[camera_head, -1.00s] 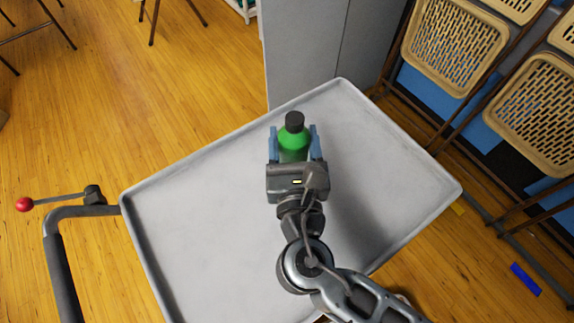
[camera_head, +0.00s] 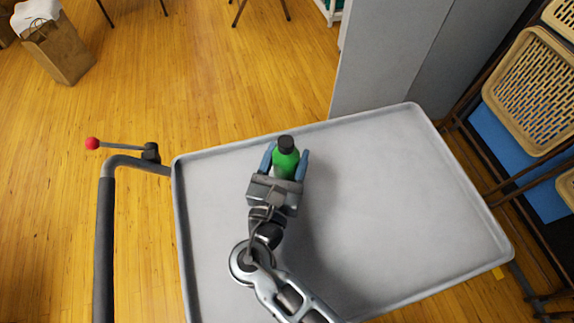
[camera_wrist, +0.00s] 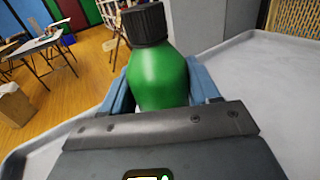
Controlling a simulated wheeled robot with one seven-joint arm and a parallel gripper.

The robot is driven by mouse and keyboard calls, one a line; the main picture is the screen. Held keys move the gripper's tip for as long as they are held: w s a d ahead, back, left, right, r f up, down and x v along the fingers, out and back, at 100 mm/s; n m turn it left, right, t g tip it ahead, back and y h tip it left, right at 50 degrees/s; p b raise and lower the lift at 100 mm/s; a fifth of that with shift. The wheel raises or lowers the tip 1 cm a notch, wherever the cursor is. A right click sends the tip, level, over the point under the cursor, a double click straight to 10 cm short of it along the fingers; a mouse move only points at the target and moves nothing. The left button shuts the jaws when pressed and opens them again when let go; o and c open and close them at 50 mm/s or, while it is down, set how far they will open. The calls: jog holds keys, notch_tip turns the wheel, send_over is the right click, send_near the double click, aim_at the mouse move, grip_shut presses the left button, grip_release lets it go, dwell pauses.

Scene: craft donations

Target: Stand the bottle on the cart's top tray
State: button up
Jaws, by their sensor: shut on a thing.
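The green bottle (camera_head: 286,162) with a black cap is upright between the blue fingers of my gripper (camera_head: 286,165), over the far part of the cart's grey top tray (camera_head: 400,190). My gripper is shut on the bottle. In the wrist view the bottle (camera_wrist: 158,78) fills the middle, with a finger on each side of it, and the gripper body hides its lower part. I cannot tell whether the bottle's base touches the tray. The tray also shows in the wrist view (camera_wrist: 270,75), and its surface is otherwise bare.
The cart's handle (camera_head: 104,230) and a red-knobbed lever (camera_head: 93,143) are at the left. A grey cabinet (camera_head: 385,60) stands behind the tray. Folded chairs (camera_head: 540,90) are at the right. A paper bag (camera_head: 60,52) stands on the floor at far left.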

aim_at(287, 168)
jog(key=shift+f, duration=1.85)
jog(key=shift+f, duration=0.15)
jog(key=o, duration=1.3)
jog(key=shift+r, duration=0.25)
jog(key=p+v, duration=0.2)
jog(key=v, duration=0.5)
jog(key=shift+s+a+f, duration=0.1)
jog(key=shift+s, duration=0.2)
